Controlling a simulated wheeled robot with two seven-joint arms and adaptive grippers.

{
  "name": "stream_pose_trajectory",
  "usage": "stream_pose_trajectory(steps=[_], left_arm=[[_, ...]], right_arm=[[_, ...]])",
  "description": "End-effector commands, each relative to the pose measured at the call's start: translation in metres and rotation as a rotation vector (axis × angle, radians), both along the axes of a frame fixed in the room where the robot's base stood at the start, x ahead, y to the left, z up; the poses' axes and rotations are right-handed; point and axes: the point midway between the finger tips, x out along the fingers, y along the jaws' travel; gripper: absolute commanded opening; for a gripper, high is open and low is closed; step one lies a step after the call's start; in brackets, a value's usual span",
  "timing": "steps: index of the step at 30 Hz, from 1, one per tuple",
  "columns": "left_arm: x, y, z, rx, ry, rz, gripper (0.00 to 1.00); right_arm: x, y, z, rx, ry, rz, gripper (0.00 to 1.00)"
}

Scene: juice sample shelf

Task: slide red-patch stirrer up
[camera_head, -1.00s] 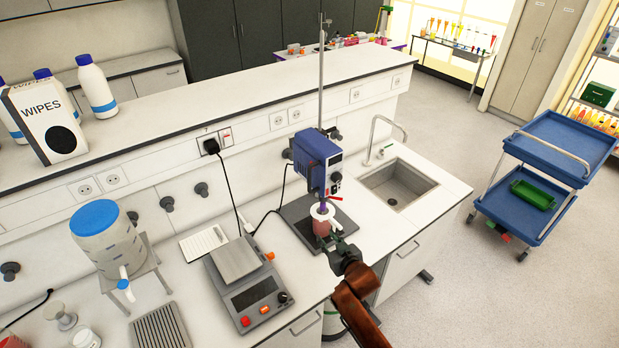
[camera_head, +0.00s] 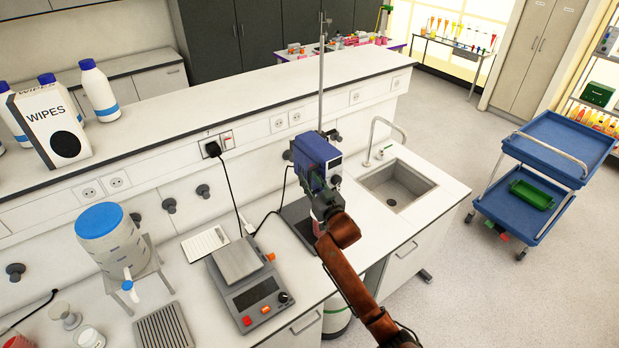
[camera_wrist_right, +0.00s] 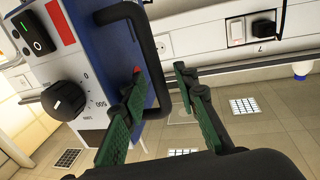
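The blue overhead stirrer (camera_head: 307,152) is mounted on a thin upright rod (camera_head: 321,75) behind the balance. In the right wrist view the stirrer's blue side (camera_wrist_right: 90,22) fills the upper left, with a red patch (camera_wrist_right: 59,23), a black dial and a dark bar handle (camera_wrist_right: 130,14). My right gripper (camera_wrist_right: 160,72) is open, its green-padded fingers on either side of the handle's long bar. Contact with the bar cannot be told. In the head view my right gripper (camera_head: 331,176) is at the stirrer's front, and my wrist hides its lower part. My left gripper is not in view.
The balance (camera_head: 252,290) stands left of the stirrer, and the sink (camera_head: 398,185) is to its right. A raised ledge with sockets (camera_head: 250,100) runs behind. A blue trolley (camera_head: 560,145) stands on the floor at right, with open floor between.

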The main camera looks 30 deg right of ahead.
Motion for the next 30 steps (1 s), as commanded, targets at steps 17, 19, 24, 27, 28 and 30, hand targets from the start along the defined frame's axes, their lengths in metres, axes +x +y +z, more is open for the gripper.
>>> stream_pose_trajectory(steps=[17,19,24,27,28,30], left_arm=[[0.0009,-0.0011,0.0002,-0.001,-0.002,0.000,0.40],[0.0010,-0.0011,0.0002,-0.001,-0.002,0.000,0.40],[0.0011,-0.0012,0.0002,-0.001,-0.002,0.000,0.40],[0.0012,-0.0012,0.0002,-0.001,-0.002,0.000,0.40],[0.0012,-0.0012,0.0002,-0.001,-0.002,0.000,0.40],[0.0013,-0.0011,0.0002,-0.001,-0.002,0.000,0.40]], right_arm=[[0.0013,-0.0003,-0.0008,0.000,0.001,0.000,0.07],[0.0013,-0.0002,-0.0008,0.000,0.001,0.000,0.02],[0.0013,-0.0002,-0.0009,0.000,0.001,0.000,0.00],[0.0013,-0.0002,-0.0009,0.000,0.001,0.000,0.00],[0.0013,-0.0002,-0.0009,0.000,0.001,0.000,0.00],[0.0013,-0.0002,-0.0009,0.000,0.001,0.000,0.00]])
